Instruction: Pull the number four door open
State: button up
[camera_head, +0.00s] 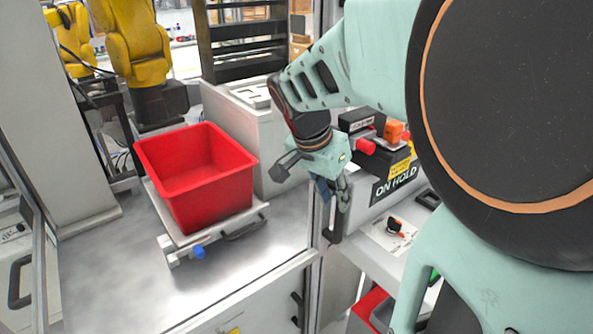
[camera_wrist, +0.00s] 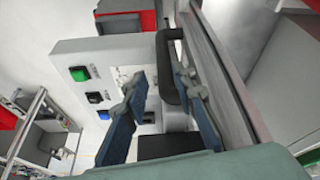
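My gripper (camera_head: 335,190) is at a black bar handle (camera_head: 333,228) on an upright door frame post (camera_head: 316,225). In the wrist view my gripper (camera_wrist: 162,85) is open, its two blue-grey fingers apart. The black handle (camera_wrist: 165,65) shows between the fingertips. The right finger lies on the frame side of the bar and the left finger on the outer side. I cannot tell whether either finger touches it. The frame edge (camera_wrist: 222,80) runs along the right of the wrist view. No door number is readable, and the handle's near end is partly hidden by the fingers.
A red bin (camera_head: 195,170) stands on a small platform inside the cell, left of my gripper. Yellow robot arms (camera_head: 137,45) stand behind it. A button panel (camera_wrist: 85,75) is left of the fingers.

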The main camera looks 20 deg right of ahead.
aim_at(339, 217)
jog(key=b+x, duration=0.1)
jog(key=x, duration=0.2)
jog(key=b+x, duration=0.2)
jog(key=x, duration=0.1)
jog(key=b+x, duration=0.2)
jog(key=x, duration=0.2)
jog(key=shift+w, duration=0.4)
jog(key=shift+c, duration=0.5)
grip_shut()
